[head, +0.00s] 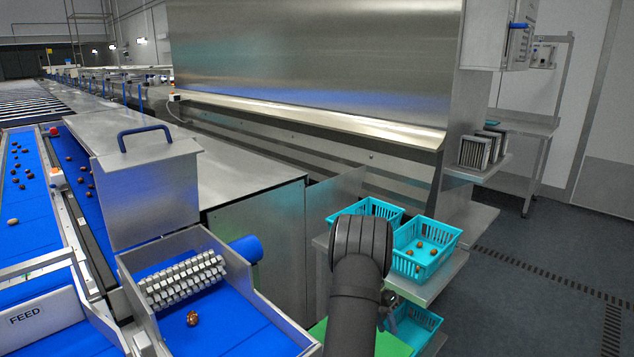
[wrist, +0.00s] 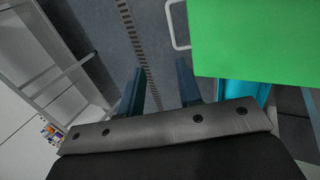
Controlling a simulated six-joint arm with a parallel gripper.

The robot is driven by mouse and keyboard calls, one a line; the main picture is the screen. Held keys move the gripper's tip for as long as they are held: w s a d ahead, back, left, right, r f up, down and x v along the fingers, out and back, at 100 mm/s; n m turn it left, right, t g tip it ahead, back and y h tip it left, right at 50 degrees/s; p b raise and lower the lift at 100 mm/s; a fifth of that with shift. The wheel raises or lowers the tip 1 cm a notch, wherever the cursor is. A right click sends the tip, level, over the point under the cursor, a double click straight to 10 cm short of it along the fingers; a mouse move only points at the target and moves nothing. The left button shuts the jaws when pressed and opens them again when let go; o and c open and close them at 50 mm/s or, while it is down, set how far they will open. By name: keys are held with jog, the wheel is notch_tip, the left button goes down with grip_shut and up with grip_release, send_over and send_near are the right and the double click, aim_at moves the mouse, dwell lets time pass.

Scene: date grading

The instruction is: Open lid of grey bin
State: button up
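No grey bin can be made out for certain in either view. In the wrist view, a pale loop like a handle or frame (wrist: 179,25) shows at the top, beside a green panel (wrist: 255,38); I cannot tell what the loop belongs to. In the head view my dark arm hides most of the gripper, and part of the green panel (head: 391,344) shows beside the arm.
A metal cover with a blue handle (head: 144,134) and a blue conveyor chute (head: 222,318) are at left. The floor (head: 540,245) at right is clear.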

jog(key=w+a+r, duration=1.3)
jog(key=w+a, duration=0.1)
jog(key=shift+w+a+r, duration=0.2)
jog(key=shift+a+r, duration=0.05)
dwell(0.8)
